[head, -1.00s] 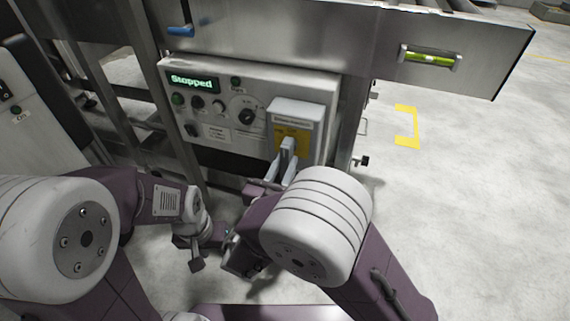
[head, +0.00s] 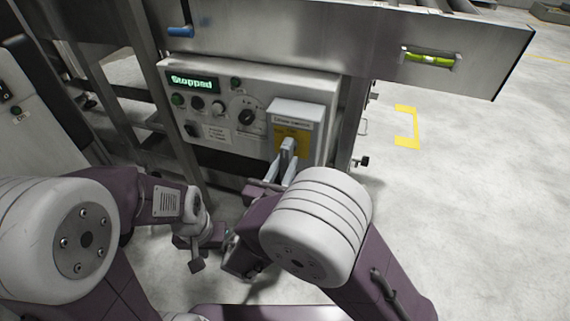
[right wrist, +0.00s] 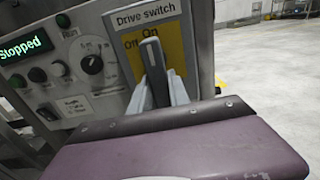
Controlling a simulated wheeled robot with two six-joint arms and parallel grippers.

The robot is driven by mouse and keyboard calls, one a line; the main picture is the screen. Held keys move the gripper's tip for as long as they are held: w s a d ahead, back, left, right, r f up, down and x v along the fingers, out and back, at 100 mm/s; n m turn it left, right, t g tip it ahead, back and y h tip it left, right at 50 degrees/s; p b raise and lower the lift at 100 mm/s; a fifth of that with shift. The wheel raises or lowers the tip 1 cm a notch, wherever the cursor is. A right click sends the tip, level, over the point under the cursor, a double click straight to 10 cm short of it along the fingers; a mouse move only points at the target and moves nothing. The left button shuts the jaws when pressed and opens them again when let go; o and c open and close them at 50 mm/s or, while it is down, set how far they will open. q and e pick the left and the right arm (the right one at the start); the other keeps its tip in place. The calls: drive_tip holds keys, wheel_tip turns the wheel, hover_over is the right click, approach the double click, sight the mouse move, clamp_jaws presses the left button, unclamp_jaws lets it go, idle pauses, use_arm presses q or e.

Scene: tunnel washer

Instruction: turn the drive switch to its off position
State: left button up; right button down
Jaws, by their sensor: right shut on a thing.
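The drive switch (head: 297,118) is a light grey box with a yellow plate at the right end of the control panel. It also shows in the right wrist view (right wrist: 178,45), with "Off" to the left and "On" at the top of the plate. Its dark grey handle (right wrist: 152,65) stands nearly upright, its tip just below "On". My right gripper (head: 286,163) is shut on the handle, with a finger on each side in the right wrist view (right wrist: 160,92). My left gripper (head: 196,264) hangs low, left of the right arm, apart from the panel; its jaws are unclear.
The control panel (head: 222,138) has a green display (head: 193,83) reading "Stopped", several buttons and a black rotary knob (head: 247,116). A steel beam (head: 330,40) with a blue handle (head: 180,31) runs above. Open floor lies to the right, with a yellow marking (head: 408,127).

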idle(0.5)
drive_tip(key=shift+r+p, duration=0.1)
drive_tip(key=shift+p, duration=0.35)
drive_tip(key=n+p, duration=0.4)
drive_tip(key=p, duration=0.3)
drive_tip(key=d+r+n+p, duration=0.1)
drive_tip(key=n+p, duration=0.4)
drive_tip(key=p, duration=0.2)
drive_tip(key=s+d+r+n+p, duration=0.1)
drive_tip(key=n+p, duration=0.3)
drive_tip(key=p, duration=0.3)
drive_tip(key=shift+d+n, duration=0.25)
drive_tip(key=shift+n, duration=0.05)
drive_tip(key=n+p, duration=0.2)
drive_tip(key=shift+r+n, duration=0.2)
drive_tip(key=shift+n, duration=0.2)
drive_tip(key=shift+r+n+p, duration=0.1)
drive_tip(key=shift+n+p, duration=0.55)
drive_tip(key=shift+n, duration=0.05)
drive_tip(key=shift+d, duration=0.1)
drive_tip(key=c, duration=1.2)
unclamp_jaws()
drive_tip(key=shift+c, duration=0.2)
